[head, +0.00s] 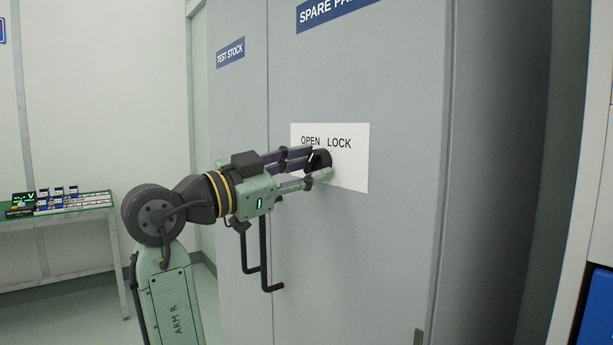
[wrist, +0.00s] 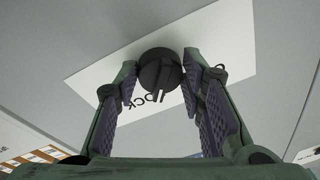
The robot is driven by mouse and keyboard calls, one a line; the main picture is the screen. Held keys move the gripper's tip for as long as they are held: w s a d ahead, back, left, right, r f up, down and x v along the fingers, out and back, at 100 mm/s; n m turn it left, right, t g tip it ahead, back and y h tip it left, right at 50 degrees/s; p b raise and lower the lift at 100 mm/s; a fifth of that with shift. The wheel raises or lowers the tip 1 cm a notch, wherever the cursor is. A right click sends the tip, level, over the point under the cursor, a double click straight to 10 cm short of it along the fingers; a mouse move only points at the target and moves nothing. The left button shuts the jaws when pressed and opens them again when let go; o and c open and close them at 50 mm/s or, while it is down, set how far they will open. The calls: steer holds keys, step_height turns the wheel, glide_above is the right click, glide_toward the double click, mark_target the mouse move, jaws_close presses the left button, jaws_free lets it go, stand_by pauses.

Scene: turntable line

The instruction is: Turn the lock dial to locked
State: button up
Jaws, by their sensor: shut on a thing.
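The lock dial (head: 321,159) is a round black knob on a white plate (head: 350,170) on the grey cabinet door. The plate reads OPEN at left and LOCK at right above the dial. My gripper (head: 322,164) reaches in from the left with its fingertips around the dial, hiding part of it. In the wrist view the dial (wrist: 160,70) sits between the two fingertips, with a raised bar across its face. That view is rolled, with the letters OCK near the left finger.
The grey cabinet (head: 400,90) has two doors, with signs TEST STOCK (head: 230,53) and SPARE PA (head: 335,10), partly cut off. Black bar handles (head: 266,255) stand out below my gripper. A bench (head: 60,215) with small items stands at the left.

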steer(key=shift+m, duration=1)
steer(key=o, duration=1.2)
steer(key=shift+c, duration=0.2)
steer(key=shift+a, duration=0.1)
steer(key=v, duration=1.2)
steer(key=shift+w, duration=0.15)
